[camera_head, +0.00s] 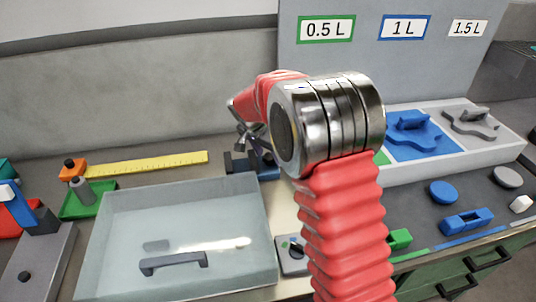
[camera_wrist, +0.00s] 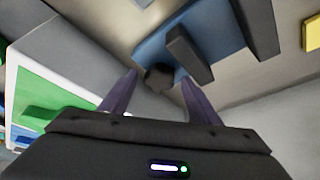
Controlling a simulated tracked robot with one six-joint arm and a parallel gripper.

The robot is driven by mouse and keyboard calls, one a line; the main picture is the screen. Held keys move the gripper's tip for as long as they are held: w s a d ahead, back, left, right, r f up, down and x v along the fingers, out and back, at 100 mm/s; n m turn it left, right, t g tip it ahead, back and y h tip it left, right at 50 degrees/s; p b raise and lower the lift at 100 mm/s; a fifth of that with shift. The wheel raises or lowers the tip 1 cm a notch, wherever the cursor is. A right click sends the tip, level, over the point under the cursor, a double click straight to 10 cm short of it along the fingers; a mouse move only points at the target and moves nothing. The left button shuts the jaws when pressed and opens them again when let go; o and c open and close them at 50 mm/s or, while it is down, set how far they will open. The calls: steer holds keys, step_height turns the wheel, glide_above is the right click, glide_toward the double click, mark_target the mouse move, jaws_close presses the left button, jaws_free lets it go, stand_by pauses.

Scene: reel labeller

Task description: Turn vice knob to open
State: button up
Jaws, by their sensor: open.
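The vice is blue with dark grey jaws. In the head view its body (camera_head: 268,172) shows beyond my arm, partly hidden by it. In the wrist view the blue vice base (camera_wrist: 158,46) and two upright dark jaws (camera_wrist: 190,54) fill the upper middle, with a gap between the jaws. The dark round vice knob (camera_wrist: 159,78) sits at the vice's near end. My gripper (camera_wrist: 158,88) is open, with one purple finger on each side of the knob. I cannot tell whether either finger touches it. In the head view my gripper (camera_head: 252,138) is small and partly hidden by my red arm.
A clear lidded box (camera_head: 130,225) with a dark handle stands left of the vice. A yellow ruler (camera_head: 150,164) lies behind it. A pale tray (camera_head: 450,163) with blue and grey parts is at the right. A small knobbed block (camera_head: 290,258) stands near the front edge.

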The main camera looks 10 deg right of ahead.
steer(key=shift+c, duration=0.2)
steer(key=c, duration=1)
steer(key=shift+n, duration=0.3)
steer(key=shift+s+d+n+t+y, duration=0.15)
steer(key=shift+n+t+y, duration=0.3)
steer(key=shift+n, duration=1.1)
steer(key=shift+s+d+n+t+y, duration=0.1)
steer(key=shift+n+t+y, duration=0.15)
steer(key=shift+n+y, duration=0.85)
steer(key=shift+w+d+n+y, duration=0.1)
steer(key=shift+n+y, duration=0.15)
steer(key=shift+n, duration=0.95)
steer(key=shift+s+d+n+y, duration=0.15)
steer(key=shift+n+y, duration=0.1)
steer(key=shift+n, duration=1)
steer(key=shift+w+d+n+y, duration=0.15)
steer(key=shift+n+y, duration=0.1)
steer(key=shift+n, duration=0.95)
steer(key=shift+f, duration=0.15)
